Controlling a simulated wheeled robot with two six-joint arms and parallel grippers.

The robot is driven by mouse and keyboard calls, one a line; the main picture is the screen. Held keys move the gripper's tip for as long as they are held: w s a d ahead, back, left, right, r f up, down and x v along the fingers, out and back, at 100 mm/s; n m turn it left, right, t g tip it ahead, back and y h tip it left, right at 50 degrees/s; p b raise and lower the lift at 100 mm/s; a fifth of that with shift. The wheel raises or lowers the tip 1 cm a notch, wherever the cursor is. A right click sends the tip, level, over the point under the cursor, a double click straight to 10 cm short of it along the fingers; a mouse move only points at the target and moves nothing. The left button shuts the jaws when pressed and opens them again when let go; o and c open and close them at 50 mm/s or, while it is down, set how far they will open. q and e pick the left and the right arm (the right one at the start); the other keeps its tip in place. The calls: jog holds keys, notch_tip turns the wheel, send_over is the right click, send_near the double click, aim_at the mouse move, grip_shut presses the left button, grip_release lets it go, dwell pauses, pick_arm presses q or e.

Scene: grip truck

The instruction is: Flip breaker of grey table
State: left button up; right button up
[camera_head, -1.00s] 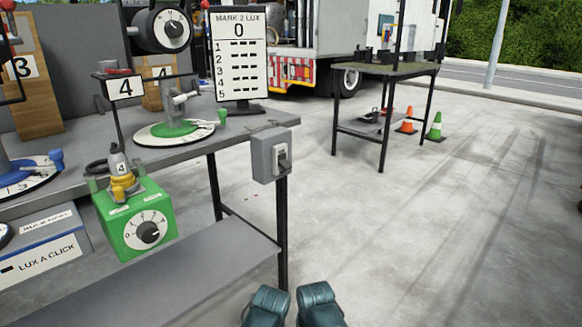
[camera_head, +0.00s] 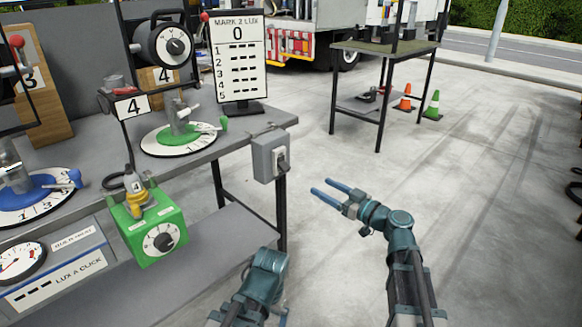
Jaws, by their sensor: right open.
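The breaker (camera_head: 271,158) is a grey box with a switch lever on its front. It is fixed at the right front corner of the grey table (camera_head: 205,153). My right gripper (camera_head: 322,191) is open and empty, with two blue fingers pointing left. It is to the right of the breaker and a little below it in the picture, clearly apart from it. My left arm (camera_head: 262,275) shows at the bottom, below the breaker, but its gripper fingers are not visible.
The concrete floor to the right is open.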

aim_at(287, 169)
jog(key=x, duration=1.4)
jog(key=shift+f, duration=0.1)
jog(key=shift+s, duration=0.1)
grip_shut()
